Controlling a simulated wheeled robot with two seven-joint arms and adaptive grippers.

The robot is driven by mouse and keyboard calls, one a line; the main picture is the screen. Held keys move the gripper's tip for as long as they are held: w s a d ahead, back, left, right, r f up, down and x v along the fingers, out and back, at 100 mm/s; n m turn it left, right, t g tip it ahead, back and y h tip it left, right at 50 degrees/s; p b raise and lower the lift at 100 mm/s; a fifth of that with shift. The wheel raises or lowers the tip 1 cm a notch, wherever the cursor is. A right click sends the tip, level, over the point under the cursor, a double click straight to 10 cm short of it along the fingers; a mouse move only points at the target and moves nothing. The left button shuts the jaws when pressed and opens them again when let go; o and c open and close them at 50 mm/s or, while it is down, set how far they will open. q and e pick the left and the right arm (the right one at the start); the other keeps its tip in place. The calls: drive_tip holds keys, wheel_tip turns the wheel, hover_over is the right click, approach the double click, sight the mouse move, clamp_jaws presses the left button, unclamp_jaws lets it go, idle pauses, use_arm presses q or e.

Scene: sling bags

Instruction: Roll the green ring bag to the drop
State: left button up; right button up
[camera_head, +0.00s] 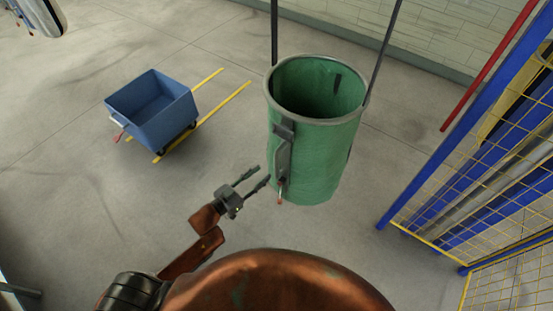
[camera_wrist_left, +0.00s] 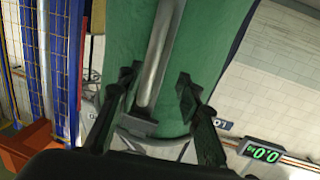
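The green ring bag (camera_head: 325,155) is a tall open-topped cylinder with a pale rim, right of centre in the head view. Two dark straps or bars rise from its rim. A grey metal handle (camera_head: 283,160) with a red tip runs down its left side. My left gripper (camera_head: 262,174) is just left of the handle. In the left wrist view the handle bar (camera_wrist_left: 160,50) runs between the two spread fingers (camera_wrist_left: 158,84), with the green bag (camera_wrist_left: 215,50) behind. The fingers look apart from the bar. My right gripper is not in view. I cannot tell which spot is the drop.
A blue cart (camera_head: 170,128) stands by yellow floor lines (camera_head: 225,105) at left. Blue posts and yellow mesh fencing (camera_head: 470,190) stand at right. A brick wall (camera_head: 440,35) is behind. A green display (camera_wrist_left: 264,152) reads 0.0 in the wrist view.

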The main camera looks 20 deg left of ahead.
sight(277, 162)
use_arm(q)
drive_tip(key=w+d, duration=0.1)
drive_tip(key=w, duration=0.1)
drive_tip(key=w+d+r, duration=0.1)
drive_tip(key=w+d, duration=0.1)
drive_tip(key=w+d+r+p, duration=0.1)
drive_tip(key=w+d, duration=0.1)
drive_tip(key=shift+w+r, duration=0.15)
drive_tip(key=shift+w, duration=0.05)
drive_tip(key=shift+c, duration=0.7)
clamp_jaws()
